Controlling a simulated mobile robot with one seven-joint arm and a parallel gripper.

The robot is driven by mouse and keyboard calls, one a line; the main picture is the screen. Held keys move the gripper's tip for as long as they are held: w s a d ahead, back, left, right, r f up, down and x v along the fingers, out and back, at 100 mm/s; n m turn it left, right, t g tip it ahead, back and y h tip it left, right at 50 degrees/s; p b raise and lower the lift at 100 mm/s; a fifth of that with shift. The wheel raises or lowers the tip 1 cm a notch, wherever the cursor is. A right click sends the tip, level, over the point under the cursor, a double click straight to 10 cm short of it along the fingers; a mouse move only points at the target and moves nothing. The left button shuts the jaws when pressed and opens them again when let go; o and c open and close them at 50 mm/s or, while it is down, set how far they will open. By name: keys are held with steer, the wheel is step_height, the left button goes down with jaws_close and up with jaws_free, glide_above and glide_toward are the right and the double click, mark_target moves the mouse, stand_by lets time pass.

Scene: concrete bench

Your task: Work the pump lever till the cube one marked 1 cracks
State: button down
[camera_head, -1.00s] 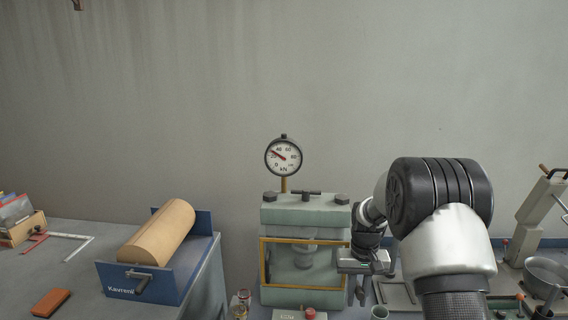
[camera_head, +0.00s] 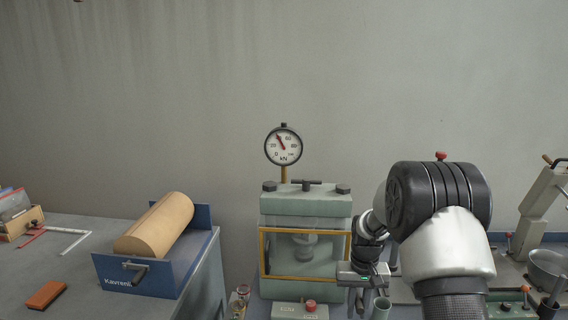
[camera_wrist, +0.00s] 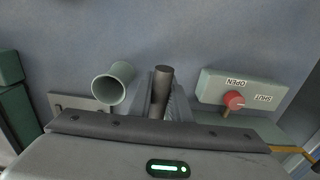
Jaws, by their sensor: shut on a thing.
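The pale green press (camera_head: 305,207) stands on the bench in the head view, with a yellow-framed window (camera_head: 263,254) in front. A piston shows behind the window; I cannot make out the cube or its mark. The round gauge (camera_head: 283,146) on top has its red needle pointing up and left, near 40. My gripper (camera_head: 362,278) is low at the press's right side. In the wrist view my gripper (camera_wrist: 163,108) is shut on a dark round bar, the pump lever (camera_wrist: 162,82). The lever's lower end is hidden by the gripper.
A red knob (camera_wrist: 233,100) sits on a green block marked OPEN and SHUT. A grey-green open tube (camera_wrist: 113,83) stands close beside my gripper. A blue stand with a tan roll (camera_head: 157,224) is at the left; a metal bowl (camera_head: 548,270) is at the right.

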mark_target(358, 296)
steer(key=shift+s+f, duration=0.1)
steer(key=shift+f, duration=0.1)
steer(key=r+p, duration=0.1)
steer(key=r, duration=0.1)
steer(key=w+r+p, duration=0.1)
steer(key=r+p, duration=0.1)
steer(key=r, duration=0.1)
steer(key=r+p, duration=0.1)
steer(key=w+r+p, duration=0.1)
steer(key=r, duration=0.1)
steer(key=r+p, duration=0.1)
steer(key=shift+w+r, duration=0.15)
steer(key=shift+w, duration=0.25)
steer(key=shift+s, duration=0.1)
steer(key=shift+s+f+b, duration=0.35)
steer(key=shift+f+b, duration=0.2)
steer(key=shift+f, duration=0.35)
steer(key=shift+s+f+b, duration=0.35)
steer(key=shift+f+b, duration=0.2)
steer(key=shift+f, duration=0.35)
steer(key=shift+s+f+b, duration=0.25)
steer(key=shift+f+b, duration=0.25)
steer(key=shift+f, duration=0.3)
steer(key=shift+s+f+b, duration=0.2)
steer(key=shift+f+b, duration=0.3)
steer(key=shift+f, duration=0.25)
steer(key=shift+r, duration=0.15)
